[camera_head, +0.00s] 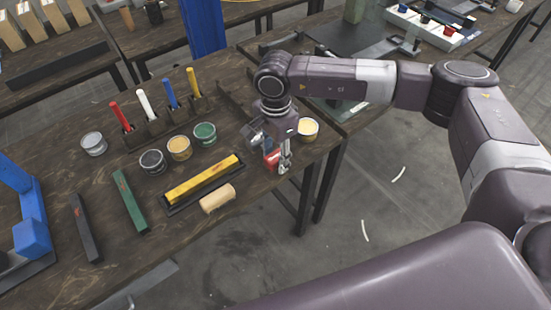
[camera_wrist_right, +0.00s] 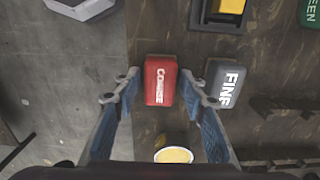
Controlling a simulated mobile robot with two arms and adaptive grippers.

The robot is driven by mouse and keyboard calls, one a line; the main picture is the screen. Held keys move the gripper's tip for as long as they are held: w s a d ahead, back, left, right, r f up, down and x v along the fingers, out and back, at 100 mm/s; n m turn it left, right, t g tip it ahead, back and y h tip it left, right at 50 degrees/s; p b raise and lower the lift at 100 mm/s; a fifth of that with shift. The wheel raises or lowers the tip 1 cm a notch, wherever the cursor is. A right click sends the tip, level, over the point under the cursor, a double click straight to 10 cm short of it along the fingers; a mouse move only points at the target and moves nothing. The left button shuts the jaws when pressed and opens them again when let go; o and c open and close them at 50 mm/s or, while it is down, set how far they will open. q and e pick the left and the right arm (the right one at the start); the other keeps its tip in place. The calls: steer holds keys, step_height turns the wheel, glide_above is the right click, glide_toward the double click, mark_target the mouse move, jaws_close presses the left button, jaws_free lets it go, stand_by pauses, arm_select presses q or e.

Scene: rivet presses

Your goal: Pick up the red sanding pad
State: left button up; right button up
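The red sanding pad (camera_wrist_right: 160,80), marked "COARSE", lies on the dark wooden table near its edge. It shows in the head view (camera_head: 271,159), partly covered by my gripper. My right gripper (camera_wrist_right: 163,93) is open over it, with one finger on each side and a visible gap between each finger and the pad. In the head view my right gripper (camera_head: 275,160) points down at the table's right end. I cannot tell its exact height above the pad. My left gripper is not in view.
A grey pad (camera_wrist_right: 226,82) marked "FINE" lies close beside the right finger. A cream-filled can (camera_head: 308,128) stands near the gripper. A tan block (camera_head: 217,198) and a yellow bar in a black tray (camera_head: 176,208) lie to the left. The floor is beyond the table edge.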

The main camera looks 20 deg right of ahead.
mark_target(275, 156)
steer(key=c, duration=0.8)
steer(key=shift+r, duration=0.15)
step_height(275, 156, up, 20)
steer(key=b, duration=0.2)
steer(key=shift+b, duration=0.35)
